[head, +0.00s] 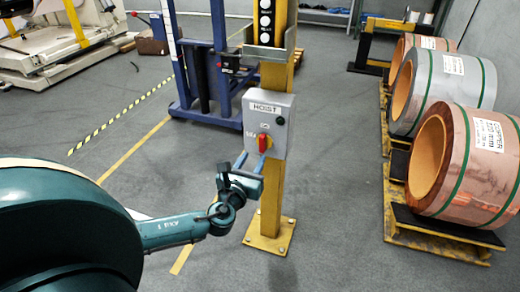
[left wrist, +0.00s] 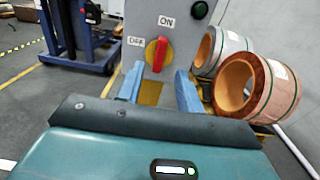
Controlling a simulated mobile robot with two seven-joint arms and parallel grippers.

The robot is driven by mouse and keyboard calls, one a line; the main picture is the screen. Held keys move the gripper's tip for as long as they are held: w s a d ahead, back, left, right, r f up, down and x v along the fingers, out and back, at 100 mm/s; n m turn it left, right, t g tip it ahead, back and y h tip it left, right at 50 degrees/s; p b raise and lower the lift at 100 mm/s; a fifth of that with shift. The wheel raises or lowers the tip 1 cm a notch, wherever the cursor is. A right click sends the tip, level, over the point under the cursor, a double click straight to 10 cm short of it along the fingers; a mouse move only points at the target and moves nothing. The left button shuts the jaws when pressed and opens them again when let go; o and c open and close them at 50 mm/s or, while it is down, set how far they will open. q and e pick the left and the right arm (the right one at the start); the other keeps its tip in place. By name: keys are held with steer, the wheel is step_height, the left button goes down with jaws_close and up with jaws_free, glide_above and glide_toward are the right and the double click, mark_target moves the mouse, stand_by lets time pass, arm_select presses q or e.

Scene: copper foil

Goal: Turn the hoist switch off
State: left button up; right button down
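The hoist switch (head: 264,143) is a red handle on a yellow disc, on the front of a grey box (head: 281,110) labelled HOIST. In the left wrist view the switch (left wrist: 158,54) has its handle near upright, its upper end toward the ON label (left wrist: 166,21). The OFF label (left wrist: 135,41) is to its left. My left gripper (head: 250,163) is just below and in front of the switch. In the left wrist view its blue fingers (left wrist: 159,85) are apart with nothing between them, and the handle appears just beyond their tips. My right gripper is not in view.
The box is fixed to a yellow post (head: 271,200) with a floor plate. A dark round button (head: 280,121) sits at the box's upper right. A blue lift frame (head: 201,70) stands behind left. Copper coils (head: 465,165) lie on yellow pallets at right.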

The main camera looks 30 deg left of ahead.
mark_target(262, 145)
arm_select(q)
steer(key=b+x, duration=0.1)
steer(key=x, duration=0.5)
steer(key=shift+w, duration=0.35)
jaws_close()
